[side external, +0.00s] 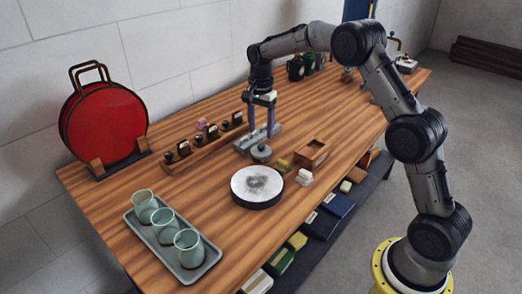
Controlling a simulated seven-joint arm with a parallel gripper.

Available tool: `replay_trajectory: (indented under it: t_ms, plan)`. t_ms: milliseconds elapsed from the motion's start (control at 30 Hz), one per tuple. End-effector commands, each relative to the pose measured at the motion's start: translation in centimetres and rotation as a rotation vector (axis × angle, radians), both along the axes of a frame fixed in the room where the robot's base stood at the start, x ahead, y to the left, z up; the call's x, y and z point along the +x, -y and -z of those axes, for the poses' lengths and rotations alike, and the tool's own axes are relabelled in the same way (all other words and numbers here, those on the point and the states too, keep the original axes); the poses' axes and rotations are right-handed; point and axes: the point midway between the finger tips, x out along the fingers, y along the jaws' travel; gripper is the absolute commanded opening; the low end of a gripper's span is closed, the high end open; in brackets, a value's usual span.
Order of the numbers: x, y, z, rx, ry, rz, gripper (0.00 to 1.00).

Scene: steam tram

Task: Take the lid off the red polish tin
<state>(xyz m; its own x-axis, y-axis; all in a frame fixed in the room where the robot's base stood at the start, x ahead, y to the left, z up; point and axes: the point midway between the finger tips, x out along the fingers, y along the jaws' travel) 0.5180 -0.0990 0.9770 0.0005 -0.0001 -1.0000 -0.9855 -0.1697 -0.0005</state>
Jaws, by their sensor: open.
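I cannot pick out a red polish tin with certainty. The largest red thing is a big round red disc (104,122) with a dark rim and handles, standing upright in a wooden stand at the far left. My gripper (261,134) points down over the middle of the table, its two fingers apart. The fingertips are close above or beside a grey flat block (245,143). A small grey round piece with a knob on top (261,154) sits just in front of the fingers. Nothing is visibly held between the fingers.
A black-rimmed round pad (257,188) lies in front. Near it are an open wooden box (311,153) and a white lump (304,177). A wooden rack (187,155) with small dark items stands behind left. A tray (207,261) holds glasses. Bare table (205,185) lies between.

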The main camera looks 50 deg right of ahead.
Motion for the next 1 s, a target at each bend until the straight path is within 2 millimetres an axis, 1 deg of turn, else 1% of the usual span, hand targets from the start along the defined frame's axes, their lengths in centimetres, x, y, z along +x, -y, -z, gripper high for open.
replay_trajectory:
  t_ms: [133,300,400,500,733,867,900,967,1000]
  plan:
    - [-0.1,-0.1,1.1,0.001,-0.002,0.0,0.65]
    - [-0.3,-0.3,3.7,0.0,-0.004,-0.001,0.65]
    - [-0.2,-0.3,4.8,0.001,-0.002,-0.001,0.65]
    - [-0.2,-0.3,5.3,0.0,-0.001,0.0,0.65]
    - [-0.2,-0.3,5.4,0.0,0.0,0.0,0.65]
    - [-0.2,-0.3,5.4,0.0,0.0,0.0,0.41]
    - [-0.2,-0.3,5.4,0.0,0.0,0.0,0.34]
    - [-0.2,-0.3,5.4,0.0,0.0,0.0,0.23]
    - [-0.2,-0.3,5.4,0.0,0.0,0.0,0.16]
